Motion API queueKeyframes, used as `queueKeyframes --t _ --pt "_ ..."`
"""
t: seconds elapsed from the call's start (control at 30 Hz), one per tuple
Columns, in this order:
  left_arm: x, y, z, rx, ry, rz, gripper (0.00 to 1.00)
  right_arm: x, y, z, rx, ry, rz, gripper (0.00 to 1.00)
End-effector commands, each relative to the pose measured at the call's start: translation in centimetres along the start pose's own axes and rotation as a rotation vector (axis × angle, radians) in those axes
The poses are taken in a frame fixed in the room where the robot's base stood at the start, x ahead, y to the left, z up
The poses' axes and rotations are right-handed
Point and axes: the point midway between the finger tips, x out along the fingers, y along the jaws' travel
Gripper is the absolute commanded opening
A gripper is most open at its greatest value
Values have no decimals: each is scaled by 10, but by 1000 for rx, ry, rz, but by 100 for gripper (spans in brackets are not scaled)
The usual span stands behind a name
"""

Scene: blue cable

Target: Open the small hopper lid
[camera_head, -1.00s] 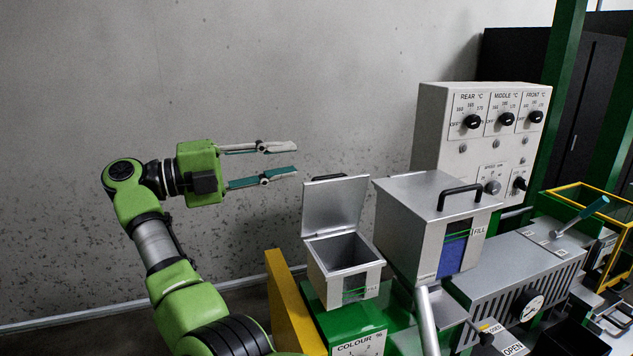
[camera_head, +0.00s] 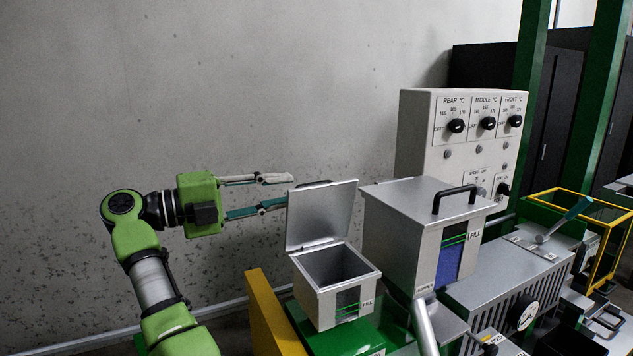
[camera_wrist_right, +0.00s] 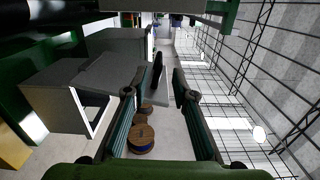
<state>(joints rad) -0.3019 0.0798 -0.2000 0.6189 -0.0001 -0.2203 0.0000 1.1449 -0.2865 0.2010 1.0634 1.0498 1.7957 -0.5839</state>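The small hopper (camera_head: 340,305) is a grey metal box with a FILL window, left of the larger hopper. Its lid (camera_head: 320,215) stands raised at the back, about upright, and the box's mouth is uncovered. A dark handle (camera_head: 313,184) shows at the lid's top edge. My right gripper (camera_head: 285,190) is open, its fingers apart at the lid's left edge; the lower fingertip meets or passes behind that edge. In the right wrist view the open fingers (camera_wrist_right: 157,85) have a dark handle (camera_wrist_right: 158,70) between their tips; contact cannot be told. My left gripper is not in view.
The larger hopper (camera_head: 400,235), lid shut, stands close on the right. A control panel (camera_head: 425,150) with knobs rises behind it. A yellow plate (camera_head: 270,315) stands left of the small hopper. Spools (camera_wrist_right: 142,137) lie on the floor below in the wrist view.

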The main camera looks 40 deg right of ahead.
Motion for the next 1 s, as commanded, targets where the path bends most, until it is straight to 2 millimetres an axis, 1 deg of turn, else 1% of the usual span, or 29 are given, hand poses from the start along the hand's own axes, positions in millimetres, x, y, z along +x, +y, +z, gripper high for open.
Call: queueKeyframes --t 0.03,0.2,0.3,0.4,0.57,0.83,0.87,0.9,0.93,1.0 --pt "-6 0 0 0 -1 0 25 13 -3 0 1 4 -1 25" --pt "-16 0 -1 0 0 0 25 48 -3 0 1 3 -2 25" --pt "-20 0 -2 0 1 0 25 63 -3 0 0 2 -3 25" --pt "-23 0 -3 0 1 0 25 74 -2 0 -1 0 -1 25" --pt "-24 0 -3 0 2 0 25 83 -1 0 0 0 -1 25" --pt "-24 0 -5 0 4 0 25 84 0 0 0 -1 -1 25" --pt "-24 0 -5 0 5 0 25 84 0 0 0 -1 -1 17" --pt "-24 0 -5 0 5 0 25 84 0 0 0 -1 -1 7" --pt "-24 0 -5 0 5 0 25 84 0 0 0 -1 -1 0" --pt "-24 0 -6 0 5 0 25 84 0 0 0 -1 -1 0"
